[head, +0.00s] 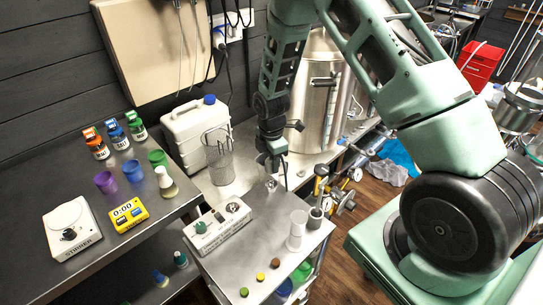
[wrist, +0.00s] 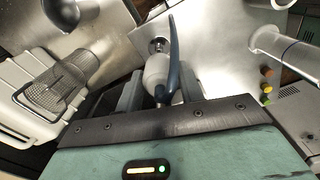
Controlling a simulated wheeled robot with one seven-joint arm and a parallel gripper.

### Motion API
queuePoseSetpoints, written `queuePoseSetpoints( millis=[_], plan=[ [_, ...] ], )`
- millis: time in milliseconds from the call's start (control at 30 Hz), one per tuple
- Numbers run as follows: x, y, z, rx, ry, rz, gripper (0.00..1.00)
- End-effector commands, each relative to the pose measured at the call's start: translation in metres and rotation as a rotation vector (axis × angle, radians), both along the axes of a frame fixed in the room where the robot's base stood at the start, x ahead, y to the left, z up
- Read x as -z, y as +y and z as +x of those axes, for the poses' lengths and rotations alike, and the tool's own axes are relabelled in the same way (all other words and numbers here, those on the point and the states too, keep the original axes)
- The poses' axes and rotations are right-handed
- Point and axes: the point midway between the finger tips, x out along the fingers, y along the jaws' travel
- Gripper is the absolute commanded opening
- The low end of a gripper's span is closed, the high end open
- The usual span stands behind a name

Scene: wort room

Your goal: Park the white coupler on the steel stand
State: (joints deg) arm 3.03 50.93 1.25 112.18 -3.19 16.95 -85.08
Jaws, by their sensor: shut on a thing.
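My gripper (head: 273,158) points down over the steel worktop. In the wrist view its two fingers (wrist: 160,86) are shut on the white coupler (wrist: 157,69), which has a dark blue-grey lever (wrist: 174,48) along its side. A small round steel fitting (wrist: 158,45) shows just past the coupler's far end. In the head view a small shiny steel piece (head: 270,184) shows right below the gripper. I cannot tell if this is the stand or part of the coupler, nor if they touch. The coupler is mostly hidden by the gripper in the head view.
A white control box (head: 220,229) stands on the worktop in front, with a white cylinder (head: 296,232) and a grey cup (head: 315,217) to the right. A wire basket (head: 219,158) and white canister (head: 196,135) are left. A steel vessel (head: 312,100) stands behind.

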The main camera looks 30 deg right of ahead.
Motion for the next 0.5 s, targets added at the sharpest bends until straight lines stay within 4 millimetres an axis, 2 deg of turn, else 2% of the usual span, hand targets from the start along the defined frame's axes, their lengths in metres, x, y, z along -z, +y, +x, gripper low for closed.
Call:
queuePoseSetpoints(
  millis=[267,500],
  plan=[
    [0.01,-0.001,0.002,-0.04,0.0,-0.002,0.14],
    [0.034,-0.001,0.001,-0.038,0.0,-0.002,0.14]
  ],
)
